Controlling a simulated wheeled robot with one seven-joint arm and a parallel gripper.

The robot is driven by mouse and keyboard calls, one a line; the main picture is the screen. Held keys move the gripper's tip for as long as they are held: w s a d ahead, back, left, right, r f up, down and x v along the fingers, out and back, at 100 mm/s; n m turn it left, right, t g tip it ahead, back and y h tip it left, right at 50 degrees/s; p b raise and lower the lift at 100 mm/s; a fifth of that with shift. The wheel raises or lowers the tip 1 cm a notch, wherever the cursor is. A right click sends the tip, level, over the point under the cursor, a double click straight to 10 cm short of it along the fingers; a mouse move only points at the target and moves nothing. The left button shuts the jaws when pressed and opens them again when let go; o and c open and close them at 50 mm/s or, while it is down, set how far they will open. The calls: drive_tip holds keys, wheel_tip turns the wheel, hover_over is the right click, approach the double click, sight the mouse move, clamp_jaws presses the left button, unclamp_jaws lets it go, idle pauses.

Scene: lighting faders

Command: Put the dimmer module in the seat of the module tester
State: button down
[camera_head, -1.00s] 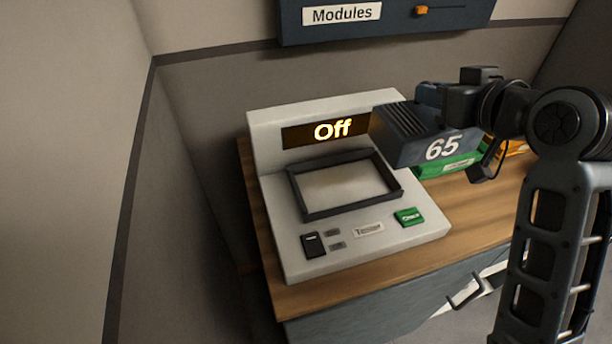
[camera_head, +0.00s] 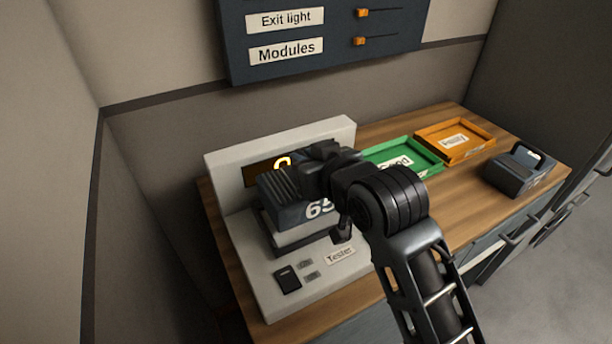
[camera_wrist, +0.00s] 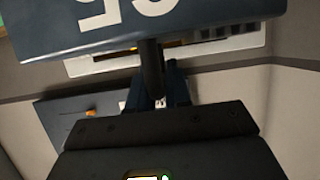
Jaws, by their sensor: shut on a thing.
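The dimmer module (camera_head: 290,207) is a dark blue-grey block with vents and a white "65". In the head view it is over the framed seat of the module tester (camera_head: 247,262), at the left of the counter. The seat is mostly hidden under it, and I cannot tell whether the module touches it. My gripper (camera_head: 322,165) is shut on the module, at its upper right side. In the wrist view the module (camera_wrist: 140,22) fills the top, above my gripper (camera_wrist: 150,85). The tester's display is mostly covered.
A green tray (camera_head: 436,166) and an orange tray (camera_head: 488,136) stand to the right of the tester. Another dark module with a handle (camera_head: 516,178) sits at the counter's right end. A wall panel (camera_head: 398,32) with sliders hangs above. Wooden counter (camera_head: 455,190) is bare in front of the trays.

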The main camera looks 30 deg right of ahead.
drive_tip(key=shift+f, duration=1.9)
drive_tip(key=c, duration=1.5)
unclamp_jaws()
drive_tip(key=shift+f, duration=0.25)
drive_tip(key=o, duration=0.4)
drive_tip(key=shift+o, duration=0.2)
drive_tip(key=shift+r, duration=0.1)
